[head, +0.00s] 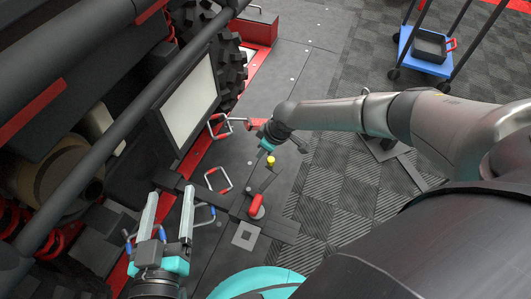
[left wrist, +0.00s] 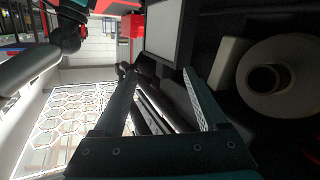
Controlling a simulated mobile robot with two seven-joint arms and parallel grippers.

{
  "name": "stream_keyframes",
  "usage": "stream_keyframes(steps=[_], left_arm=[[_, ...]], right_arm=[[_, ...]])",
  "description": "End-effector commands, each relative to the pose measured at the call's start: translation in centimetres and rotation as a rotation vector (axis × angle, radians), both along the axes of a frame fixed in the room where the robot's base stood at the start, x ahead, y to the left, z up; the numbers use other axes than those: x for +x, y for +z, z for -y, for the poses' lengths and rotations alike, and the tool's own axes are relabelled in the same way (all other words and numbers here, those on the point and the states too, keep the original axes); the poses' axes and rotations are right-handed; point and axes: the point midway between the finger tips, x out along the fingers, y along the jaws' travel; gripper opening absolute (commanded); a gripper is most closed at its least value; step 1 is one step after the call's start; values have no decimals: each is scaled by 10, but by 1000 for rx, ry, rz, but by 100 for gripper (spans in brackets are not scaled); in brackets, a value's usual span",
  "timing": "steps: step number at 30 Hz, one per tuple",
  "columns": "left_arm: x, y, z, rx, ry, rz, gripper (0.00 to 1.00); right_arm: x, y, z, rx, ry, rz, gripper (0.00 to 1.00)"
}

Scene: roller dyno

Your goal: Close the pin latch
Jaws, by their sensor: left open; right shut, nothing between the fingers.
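A small yellow knob (head: 270,160) stands at the end of a dark bar on the floor plate in the head view. A red handle (head: 256,206) sits on the plate nearer to me. I cannot tell which of these belongs to the pin latch. My left gripper (head: 170,190) is open and empty, left of the red handle, with its fingers pointing away from me. The left wrist view also shows its parted fingers (left wrist: 157,72), with dark bars beyond them. My right gripper (head: 266,146) is just above the yellow knob in the picture; its fingertips are hard to make out.
A big knobbly tyre (head: 232,75) and a pale panel (head: 190,103) border the left. A blue trolley (head: 425,62) stands at the back right. The checkered floor (head: 345,190) is mostly clear.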

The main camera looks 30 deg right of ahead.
Motion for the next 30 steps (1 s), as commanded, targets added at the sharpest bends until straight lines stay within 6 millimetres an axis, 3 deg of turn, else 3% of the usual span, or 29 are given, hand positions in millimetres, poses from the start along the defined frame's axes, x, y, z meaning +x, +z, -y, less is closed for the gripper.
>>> stream_keyframes(steps=[6, 20, 30], left_arm=[[-1, 1, 1, -11, 0, 14, 75], [-1, 1, 1, -10, 0, 13, 75], [5, -7, -8, 72, -3, -103, 75]], right_arm=[[-10, -1, 6, 1, -1, -2, 0], [-10, -1, 6, 1, -5, -2, 0], [-13, 0, 8, 1, -68, -3, 0]])
